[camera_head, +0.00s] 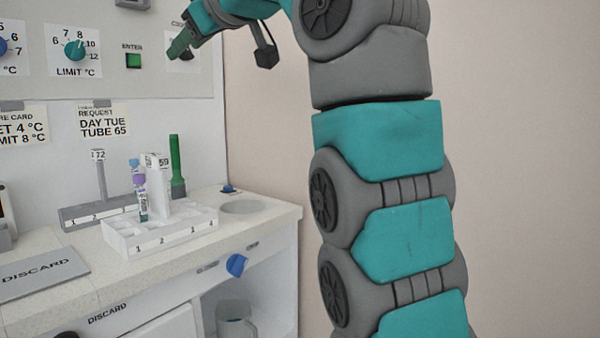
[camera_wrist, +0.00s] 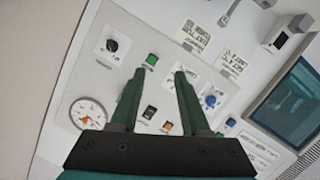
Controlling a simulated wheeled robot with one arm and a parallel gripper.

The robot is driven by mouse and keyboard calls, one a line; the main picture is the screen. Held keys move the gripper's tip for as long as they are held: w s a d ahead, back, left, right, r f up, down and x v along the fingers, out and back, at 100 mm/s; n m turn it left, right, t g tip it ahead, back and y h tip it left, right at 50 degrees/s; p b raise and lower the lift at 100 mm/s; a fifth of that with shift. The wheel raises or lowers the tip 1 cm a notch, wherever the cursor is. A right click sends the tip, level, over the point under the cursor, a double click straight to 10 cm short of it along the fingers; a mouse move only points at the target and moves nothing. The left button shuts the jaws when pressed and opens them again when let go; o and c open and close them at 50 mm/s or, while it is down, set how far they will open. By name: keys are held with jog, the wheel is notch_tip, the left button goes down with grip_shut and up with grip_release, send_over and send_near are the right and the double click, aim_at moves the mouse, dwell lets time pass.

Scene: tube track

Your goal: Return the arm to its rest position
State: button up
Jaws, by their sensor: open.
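My gripper (camera_head: 186,45) is raised at the upper left in the head view, in front of the control panel's right part. In the wrist view my gripper (camera_wrist: 160,82) shows two green fingers standing apart with nothing between them. The control panel (camera_wrist: 165,50) lies beyond the fingertips, with a green button (camera_wrist: 152,59) near the left one. My teal and grey arm fills the right half of the head view, and its lower end is cut off by the frame. I cannot tell whether the fingertips touch the panel.
Below, a white tube rack (camera_head: 165,235) with several tubes stands on the counter (camera_head: 60,297). A green upright piece (camera_head: 176,165) stands behind it. A discard plate (camera_head: 38,270) lies at left. A blue knob (camera_head: 237,265) sticks out of the counter front. The pale wall at right is bare.

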jog(key=w+d+f+m+g+h, duration=0.1)
jog(key=w+d+f+m+h, duration=0.15)
jog(key=d+f, duration=0.35)
jog(key=w+d+f+m+g+h, duration=0.1)
jog(key=w+d+f+m+h, duration=0.2)
jog(key=f, duration=0.5)
jog(key=s+d+f+m+g+h, duration=0.1)
jog(key=s+d+f+m+g, duration=0.1)
jog(key=d+f, duration=0.4)
jog(key=s+d+f+m+g+h, duration=0.1)
jog(key=s+d+f+m, duration=0.2)
jog(key=f, duration=0.6)
jog(key=s+d+f+m+g+h, duration=0.1)
jog(key=s+d+f, duration=0.3)
jog(key=s+f, duration=0.6)
jog(key=s+d+f+m+g+h, duration=0.1)
jog(key=s+d+f+g, duration=0.3)
jog(key=s+f, duration=0.7)
jog(key=s+d+f+m+g+h, duration=0.1)
jog(key=s+d+f+g, duration=0.2)
jog(key=s+d+f, duration=0.3)
jog(key=s+f, duration=0.5)
jog(key=s, duration=0.1)
jog(key=shift+d+m, duration=0.15)
jog(key=shift+m, duration=0.2)
jog(key=shift+r, duration=0.1)
